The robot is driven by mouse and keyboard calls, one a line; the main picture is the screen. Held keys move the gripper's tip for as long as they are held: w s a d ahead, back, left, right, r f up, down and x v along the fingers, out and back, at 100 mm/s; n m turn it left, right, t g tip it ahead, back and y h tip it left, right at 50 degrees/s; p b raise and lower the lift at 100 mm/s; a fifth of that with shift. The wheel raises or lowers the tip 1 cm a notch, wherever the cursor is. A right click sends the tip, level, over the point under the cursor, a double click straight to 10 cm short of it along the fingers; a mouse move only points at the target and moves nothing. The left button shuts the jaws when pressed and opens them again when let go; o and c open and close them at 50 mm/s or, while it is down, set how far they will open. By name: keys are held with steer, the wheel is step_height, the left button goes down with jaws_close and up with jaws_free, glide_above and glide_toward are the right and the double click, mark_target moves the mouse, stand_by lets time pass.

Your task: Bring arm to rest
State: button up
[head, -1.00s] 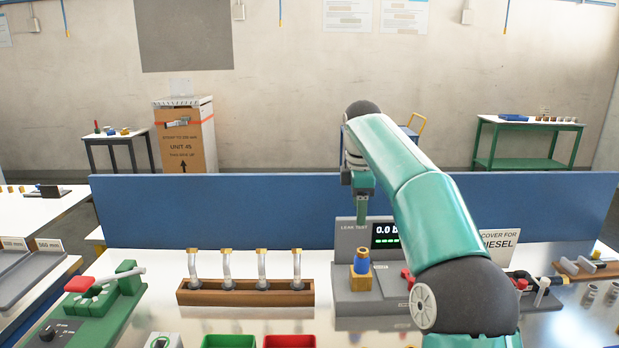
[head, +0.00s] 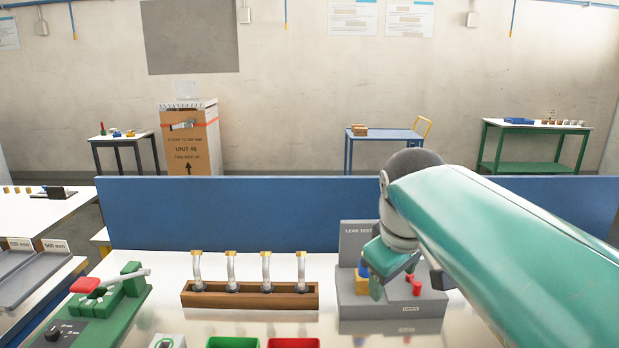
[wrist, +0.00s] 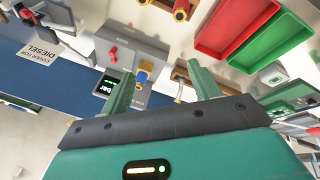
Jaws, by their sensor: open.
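My gripper (head: 376,289) hangs at the end of my teal arm, in front of the grey leak test stand (head: 392,306) in the head view. In the wrist view my gripper (wrist: 160,72) has its two fingers spread, with nothing between them. The leak test stand also shows in the wrist view (wrist: 140,55), with a blue-topped brass fitting (wrist: 143,77) seen between the fingers. My arm and gripper hide part of the stand and its display in the head view.
A wooden rack (head: 250,299) with several bent metal tubes stands left of the stand. A green fixture with a red handle (head: 84,286) is at the left. Green (head: 233,343) and red (head: 291,343) bins lie at the front. A blue partition (head: 240,218) runs behind the bench.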

steer(key=s+d+f+m+t, duration=0.1)
steer(key=s+d+f+m, duration=0.1)
steer(key=s+f+m, duration=0.4)
steer(key=s+f, duration=0.5)
steer(key=s, duration=0.3)
steer(key=shift+s+f+m+y, duration=0.15)
steer(key=shift+f+m+y, duration=0.05)
steer(key=shift+m+y, duration=0.2)
